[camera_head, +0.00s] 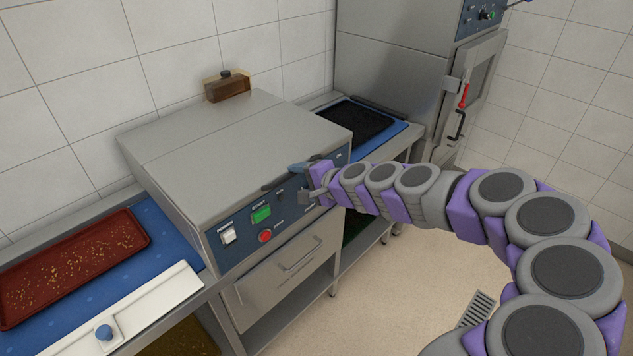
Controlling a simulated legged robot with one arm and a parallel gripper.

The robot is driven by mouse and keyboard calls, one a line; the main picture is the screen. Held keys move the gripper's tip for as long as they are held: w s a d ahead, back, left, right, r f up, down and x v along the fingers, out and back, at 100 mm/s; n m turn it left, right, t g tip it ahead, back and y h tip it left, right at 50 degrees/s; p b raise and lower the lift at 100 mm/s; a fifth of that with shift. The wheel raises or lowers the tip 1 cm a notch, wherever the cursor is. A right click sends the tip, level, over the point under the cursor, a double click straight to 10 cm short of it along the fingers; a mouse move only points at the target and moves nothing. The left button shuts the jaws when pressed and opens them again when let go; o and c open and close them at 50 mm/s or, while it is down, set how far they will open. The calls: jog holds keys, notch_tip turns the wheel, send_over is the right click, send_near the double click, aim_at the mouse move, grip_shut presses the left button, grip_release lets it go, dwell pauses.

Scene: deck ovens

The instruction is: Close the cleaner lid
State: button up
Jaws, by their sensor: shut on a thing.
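The cleaner (225,150) is a stainless steel machine on a stand in the middle of the view. Its lid (215,135) is a wide flat metal cover that looks lowered, lying level over the body; a small gap at the front edge cannot be ruled out. A dark handle (299,168) sits at the lid's front edge, right of centre. My gripper (314,184) is at this handle, in front of the blue control panel, and is shut on it. The fingertips are small and partly hidden by the purple end of my arm.
The panel has a white switch (228,235), green start button (261,214) and red button (265,236). A red-brown crumbed tray (75,262) lies on the left blue counter. A dark tray (357,124) lies behind right. A tall oven cabinet (400,65) stands beyond. Open floor lies right.

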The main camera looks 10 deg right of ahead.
jog(key=shift+d+p+v, duration=0.35)
jog(key=shift+p+v, duration=1)
jog(key=shift+v, duration=7.45)
jog(key=s+a+f+n+g, duration=0.2)
jog(key=s+a+n+g, duration=0.25)
jog(key=s, duration=0.25)
jog(key=s+a+f+n+g, duration=0.3)
jog(key=s+a, duration=0.3)
jog(key=s+d+n+g+h, duration=0.2)
jog(key=s+d+h, duration=0.1)
jog(key=s, duration=0.5)
jog(key=s+d+f+n+g+h, duration=0.1)
jog(key=s+h, duration=0.3)
jog(key=s, duration=0.5)
jog(key=shift+s+d+f+n+g, duration=0.3)
jog(key=shift+d+n+g, duration=0.05)
jog(key=shift+d+g, duration=0.55)
jog(key=shift+a, duration=0.15)
